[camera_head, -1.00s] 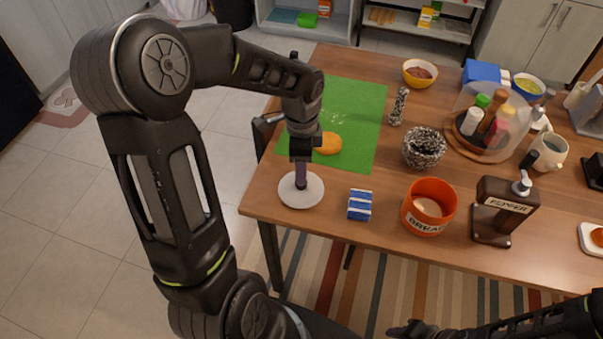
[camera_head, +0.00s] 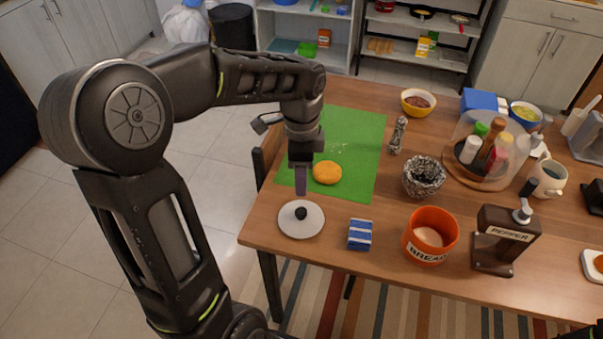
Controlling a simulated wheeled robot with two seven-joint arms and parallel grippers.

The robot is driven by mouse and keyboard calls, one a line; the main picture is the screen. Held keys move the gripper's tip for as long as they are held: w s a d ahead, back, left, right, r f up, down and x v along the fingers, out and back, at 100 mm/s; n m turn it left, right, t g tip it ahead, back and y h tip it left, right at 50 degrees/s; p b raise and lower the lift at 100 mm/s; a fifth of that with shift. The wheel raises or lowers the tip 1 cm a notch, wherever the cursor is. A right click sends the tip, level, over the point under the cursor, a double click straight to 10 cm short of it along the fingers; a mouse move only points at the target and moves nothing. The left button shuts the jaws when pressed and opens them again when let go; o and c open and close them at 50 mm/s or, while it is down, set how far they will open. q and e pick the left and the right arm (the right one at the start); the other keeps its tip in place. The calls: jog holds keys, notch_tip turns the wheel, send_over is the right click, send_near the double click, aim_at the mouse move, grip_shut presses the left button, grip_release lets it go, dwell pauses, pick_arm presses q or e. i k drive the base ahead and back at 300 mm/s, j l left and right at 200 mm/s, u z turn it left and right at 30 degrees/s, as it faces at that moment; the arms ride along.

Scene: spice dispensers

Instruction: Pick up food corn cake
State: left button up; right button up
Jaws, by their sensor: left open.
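The corn cake (camera_head: 327,172), a round orange-yellow patty, lies on the green mat (camera_head: 358,125) near its front left part. My left gripper (camera_head: 301,188) points down, open and empty, just left of the corn cake and apart from it. Its fingertips are above the gap between the cake and the white lid (camera_head: 290,222) with a black knob. How far the fingers are above the table is hard to tell. My right gripper is not in view.
A blue-and-white box (camera_head: 360,235), an orange bread container (camera_head: 430,236) and a pepper dispenser (camera_head: 503,240) stand along the front. A foil-like bowl (camera_head: 423,178) and a shaker (camera_head: 398,135) are right of the mat. The mat's far half is clear.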

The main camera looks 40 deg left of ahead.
aim_at(325, 172)
jog(key=j+z, duration=0.7)
jog(key=j, duration=0.2)
jog(key=k+j+z, duration=0.2)
jog(key=j+z, duration=0.15)
jog(key=j, duration=0.1)
